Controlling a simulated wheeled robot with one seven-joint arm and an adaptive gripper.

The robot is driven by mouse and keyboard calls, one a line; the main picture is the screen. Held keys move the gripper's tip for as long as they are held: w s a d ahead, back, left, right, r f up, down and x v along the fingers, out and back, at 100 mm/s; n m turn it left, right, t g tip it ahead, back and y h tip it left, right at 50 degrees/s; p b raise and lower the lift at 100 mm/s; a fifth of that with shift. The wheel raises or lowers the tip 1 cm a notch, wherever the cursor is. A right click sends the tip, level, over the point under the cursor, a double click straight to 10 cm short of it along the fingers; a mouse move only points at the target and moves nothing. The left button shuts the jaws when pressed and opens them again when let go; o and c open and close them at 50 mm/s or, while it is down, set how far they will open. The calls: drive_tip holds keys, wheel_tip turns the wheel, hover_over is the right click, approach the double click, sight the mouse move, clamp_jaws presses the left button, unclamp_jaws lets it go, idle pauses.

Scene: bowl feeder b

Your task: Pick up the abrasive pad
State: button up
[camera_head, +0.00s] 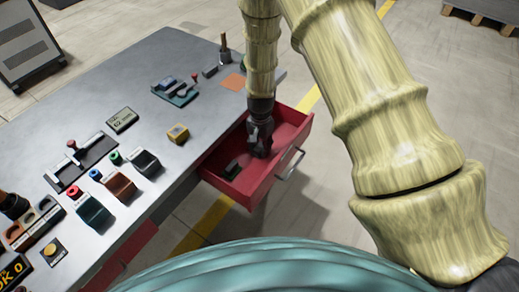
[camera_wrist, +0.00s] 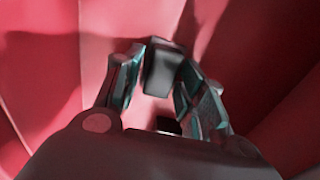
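My gripper (camera_head: 262,145) reaches down into the open red drawer. In the wrist view my gripper (camera_wrist: 164,85) has its two fingers spread apart. A dark grey block (camera_wrist: 163,70), perhaps the abrasive pad, shows between and just beyond the fingertips. I cannot tell whether the fingers touch it. A smaller dark piece (camera_wrist: 168,126) shows lower between the fingers, partly hidden by the gripper body. I cannot tell for certain which is the pad.
The red drawer (camera_head: 251,193) is pulled out of the grey workbench (camera_head: 160,60), its walls close around my gripper. Its metal handle (camera_head: 291,163) faces right. A yellow block (camera_head: 178,132), a digital meter (camera_head: 122,120) and several coloured bins stand on the bench.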

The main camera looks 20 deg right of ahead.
drive_tip(key=c, duration=0.6)
drive_tip(key=shift+c, duration=0.2)
